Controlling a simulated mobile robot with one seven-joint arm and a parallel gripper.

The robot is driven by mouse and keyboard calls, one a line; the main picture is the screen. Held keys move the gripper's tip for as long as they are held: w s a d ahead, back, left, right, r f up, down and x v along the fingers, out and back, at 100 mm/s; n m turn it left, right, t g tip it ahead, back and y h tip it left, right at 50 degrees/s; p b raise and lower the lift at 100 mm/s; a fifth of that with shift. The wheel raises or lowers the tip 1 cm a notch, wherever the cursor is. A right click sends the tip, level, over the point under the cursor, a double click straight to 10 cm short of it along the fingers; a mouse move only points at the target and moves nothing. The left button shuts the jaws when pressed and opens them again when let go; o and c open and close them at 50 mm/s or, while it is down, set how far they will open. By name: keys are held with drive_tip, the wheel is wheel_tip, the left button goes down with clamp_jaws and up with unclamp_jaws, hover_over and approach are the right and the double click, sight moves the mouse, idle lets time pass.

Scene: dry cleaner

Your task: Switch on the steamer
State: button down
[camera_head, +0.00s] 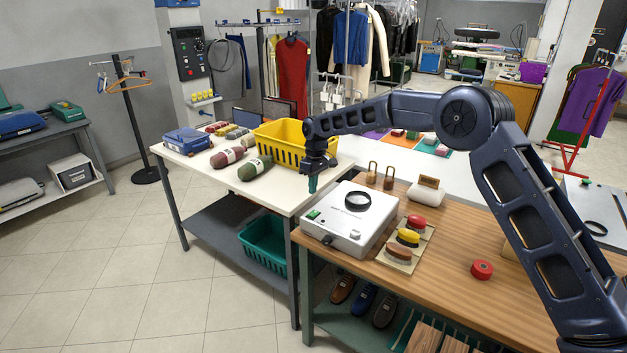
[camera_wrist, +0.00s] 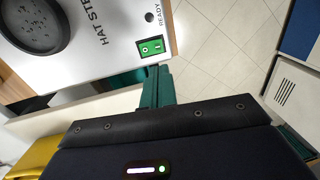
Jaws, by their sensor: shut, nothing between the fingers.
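The hat steamer (camera_head: 372,233) is a white box with a dark round vent on top, standing on the wooden bench's left end. Its green rocker switch (camera_head: 313,215) is at the left front part of the top. In the wrist view the steamer (camera_wrist: 103,66) shows its lettering and the green switch (camera_wrist: 151,46) beside the word READY. I cannot tell which side of the switch is pressed. My gripper (camera_head: 312,188) has teal fingers, shut and empty, pointing down above the switch area. In the wrist view the fingertips (camera_wrist: 159,70) appear just below the switch, apparently apart from it.
A yellow basket (camera_head: 283,145) stands on the white table behind my gripper. Brushes on a board (camera_head: 409,240) and a red roll (camera_head: 482,270) lie right of the steamer.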

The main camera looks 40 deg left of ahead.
sight(311, 214)
drive_tip(key=f, duration=0.5)
drive_tip(key=s+f, duration=0.1)
drive_tip(key=f, duration=0.2)
drive_tip(key=shift+f, duration=0.35)
drive_tip(key=shift+s+f, duration=0.1)
drive_tip(key=shift+f, duration=0.15)
drive_tip(key=shift+w+r, duration=0.2)
drive_tip(key=shift+w, duration=0.6)
wheel_tip(311, 214, up, 14)
drive_tip(key=w, duration=0.1)
drive_tip(key=shift+w, duration=0.35)
